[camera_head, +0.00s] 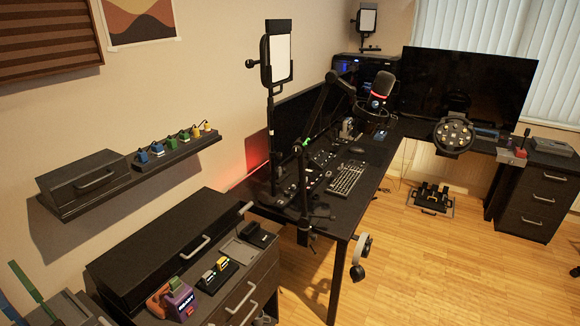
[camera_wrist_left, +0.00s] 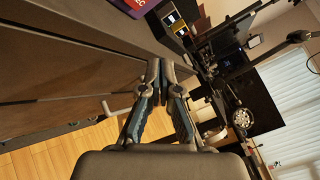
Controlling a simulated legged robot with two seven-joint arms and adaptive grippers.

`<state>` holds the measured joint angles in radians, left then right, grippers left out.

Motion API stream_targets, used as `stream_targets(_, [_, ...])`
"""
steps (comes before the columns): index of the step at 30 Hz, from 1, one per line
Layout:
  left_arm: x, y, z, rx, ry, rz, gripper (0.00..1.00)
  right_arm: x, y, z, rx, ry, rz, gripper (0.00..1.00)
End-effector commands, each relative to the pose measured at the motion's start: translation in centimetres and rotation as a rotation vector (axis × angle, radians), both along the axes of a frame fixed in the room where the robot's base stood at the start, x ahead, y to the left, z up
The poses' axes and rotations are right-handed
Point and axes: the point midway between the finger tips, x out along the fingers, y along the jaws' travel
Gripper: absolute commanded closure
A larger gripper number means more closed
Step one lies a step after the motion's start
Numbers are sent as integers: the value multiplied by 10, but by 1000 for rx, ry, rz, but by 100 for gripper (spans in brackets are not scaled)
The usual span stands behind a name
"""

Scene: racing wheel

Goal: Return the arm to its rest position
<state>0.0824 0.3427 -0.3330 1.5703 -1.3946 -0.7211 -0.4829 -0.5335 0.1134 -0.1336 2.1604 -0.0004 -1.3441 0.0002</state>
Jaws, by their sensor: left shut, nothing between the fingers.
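My left gripper (camera_wrist_left: 166,72) shows in the left wrist view with its two fingers together, shut and empty. It is in front of the dark drawer cabinet, beside a drawer handle (camera_wrist_left: 118,104). I cannot make out my left gripper for sure in the head view. My right gripper is in neither view. The racing wheel (camera_head: 454,136) is mounted at the far desk, in front of the large monitor; it also shows small in the left wrist view (camera_wrist_left: 243,117).
A dark cabinet (camera_head: 160,245) at the lower left bears a purple box (camera_head: 180,302) and small yellow-marked devices (camera_head: 216,270). A black desk (camera_head: 372,170) carries a keyboard (camera_head: 346,179), a microphone (camera_head: 380,88) and a lamp (camera_head: 276,58). Pedals (camera_head: 432,198) stand on the floor. The wooden floor (camera_head: 440,265) is clear at right.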

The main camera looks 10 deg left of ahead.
Motion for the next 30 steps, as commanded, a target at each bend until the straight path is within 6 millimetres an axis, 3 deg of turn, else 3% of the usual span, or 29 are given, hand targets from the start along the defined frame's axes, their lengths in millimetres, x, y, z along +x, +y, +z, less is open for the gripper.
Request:
stream_targets(5, [-54,4,-85,-388,153,115,100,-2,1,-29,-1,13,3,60])
stream_targets(9, [-134,-8,-171,-804,296,312,100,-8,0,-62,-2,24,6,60])
stream_targets(12, [-199,-29,-222,-1081,382,490,100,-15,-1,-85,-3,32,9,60])
stream_targets(15, [-264,-54,-258,-1322,447,685,100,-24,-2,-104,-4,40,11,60])
stream_targets(18, [-319,-80,-279,-1511,488,866,100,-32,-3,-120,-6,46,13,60])
stream_targets(21, [-358,-101,-290,-1636,511,1008,100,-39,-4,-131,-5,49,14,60])
stream_targets(25, [-382,-115,-295,-1717,520,1106,100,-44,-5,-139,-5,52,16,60])
stream_targets(30, [-386,-118,-296,-1733,520,1124,100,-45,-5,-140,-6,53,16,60])
